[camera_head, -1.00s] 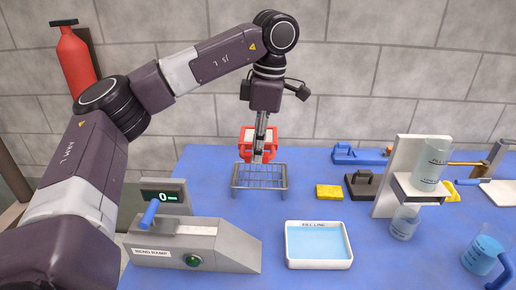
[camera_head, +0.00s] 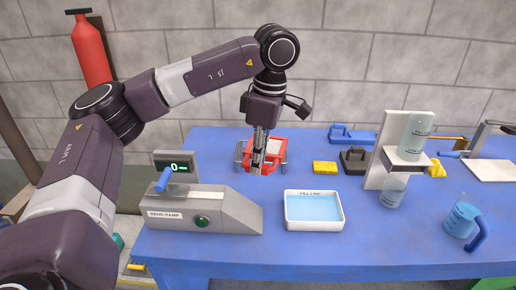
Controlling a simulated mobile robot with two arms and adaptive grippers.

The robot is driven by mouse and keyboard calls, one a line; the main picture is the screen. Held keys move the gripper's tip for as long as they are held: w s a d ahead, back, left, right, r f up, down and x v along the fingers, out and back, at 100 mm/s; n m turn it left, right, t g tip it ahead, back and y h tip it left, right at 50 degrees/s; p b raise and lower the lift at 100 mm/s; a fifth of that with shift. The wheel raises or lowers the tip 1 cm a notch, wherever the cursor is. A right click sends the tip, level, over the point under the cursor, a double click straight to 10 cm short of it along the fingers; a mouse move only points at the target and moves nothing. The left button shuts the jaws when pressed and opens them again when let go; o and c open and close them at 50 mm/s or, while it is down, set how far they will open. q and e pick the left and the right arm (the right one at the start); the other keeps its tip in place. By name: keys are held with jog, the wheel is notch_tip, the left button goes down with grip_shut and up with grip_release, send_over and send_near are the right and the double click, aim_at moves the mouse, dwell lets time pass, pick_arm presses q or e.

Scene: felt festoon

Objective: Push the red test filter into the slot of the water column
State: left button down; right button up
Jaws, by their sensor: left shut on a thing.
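The red test filter (camera_head: 273,147), a red frame with a pale middle, is at my left gripper (camera_head: 258,168). The gripper points down and is shut on it, its fingers covering part of the filter. The filter overlaps the grey wire rack (camera_head: 285,152) in the picture; whether it touches the rack, I cannot tell. The water column (camera_head: 417,128) is a clear cylinder on a white stand (camera_head: 374,170) to the right, well apart from the filter. Its slot cannot be made out. My right gripper is out of view.
The grey ramp (camera_head: 205,212) and small display (camera_head: 176,163) stand at the front left. A white tray of blue liquid (camera_head: 314,223) lies front centre.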

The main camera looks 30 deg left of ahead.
pick_arm(q)
jog(key=s+d+f+m, duration=0.4)
jog(key=f+m, duration=0.3)
jog(key=f, duration=0.2)
jog(key=s+d+f+m+t+h, duration=0.1)
jog(key=s+d+f+m, duration=0.3)
jog(key=s+f+m, duration=0.3)
jog(key=s+d+f+m+t, duration=0.1)
jog(key=s+d+f+m, duration=0.4)
jog(key=f+m, duration=0.3)
notch_tip(320, 180, down, 3)
jog(key=shift+s+f, duration=0.1)
jog(key=shift+s, duration=0.55)
